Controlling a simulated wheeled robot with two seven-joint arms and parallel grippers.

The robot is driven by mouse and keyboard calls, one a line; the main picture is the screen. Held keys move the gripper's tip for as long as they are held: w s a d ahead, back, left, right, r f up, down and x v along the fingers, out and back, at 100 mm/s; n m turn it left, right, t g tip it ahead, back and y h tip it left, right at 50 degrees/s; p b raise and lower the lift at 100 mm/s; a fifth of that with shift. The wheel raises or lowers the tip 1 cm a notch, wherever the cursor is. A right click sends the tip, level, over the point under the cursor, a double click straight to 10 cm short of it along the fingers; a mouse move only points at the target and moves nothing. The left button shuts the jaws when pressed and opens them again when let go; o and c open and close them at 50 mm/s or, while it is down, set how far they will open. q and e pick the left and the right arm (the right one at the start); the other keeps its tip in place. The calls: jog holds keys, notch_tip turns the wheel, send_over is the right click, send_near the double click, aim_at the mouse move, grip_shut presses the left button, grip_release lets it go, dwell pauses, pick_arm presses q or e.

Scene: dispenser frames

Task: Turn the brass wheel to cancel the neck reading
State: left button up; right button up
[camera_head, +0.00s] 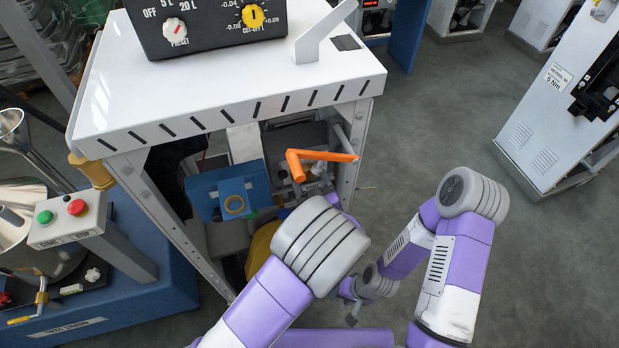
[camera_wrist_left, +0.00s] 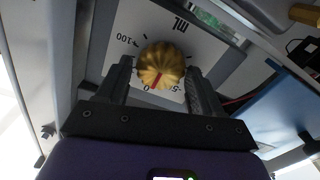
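The brass wheel (camera_wrist_left: 161,63) is a ribbed gold knob with a red mark on its near edge. My left gripper (camera_wrist_left: 159,70) is open, with one finger on each side of the wheel and a small gap showing at both sides. In the head view the left wrist hides most of this gripper, under the white table's front edge, and I cannot make out the wheel there. My right gripper (camera_head: 352,312) hangs low over the floor, small and partly hidden, so its finger state is unclear.
The white tabletop (camera_head: 230,85) overhangs the work space, with a steel leg (camera_head: 355,150) at right. An orange lever (camera_head: 325,156) and a blue block with a ring (camera_head: 231,190) lie close by. A button box (camera_head: 67,218) stands left.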

pick_arm(q)
jog(key=c, duration=0.7)
jog(key=m+p, duration=0.2)
jog(key=m, duration=0.1)
jog(key=shift+r+p, duration=0.1)
jog(key=shift+p, duration=0.25)
jog(key=m+p, duration=0.3)
jog(key=m, duration=0.2)
jog(key=shift+d+m+p, duration=0.15)
jog(key=shift+m+p, duration=0.15)
jog(key=shift+m, duration=0.1)
jog(key=m+p, duration=0.3)
jog(key=m, duration=0.4)
jog(key=m+p, duration=0.1)
jog(key=m, duration=0.3)
jog(key=shift+d+f+p, duration=0.1)
jog(key=shift+f+p, duration=0.2)
jog(key=shift+p, duration=0.05)
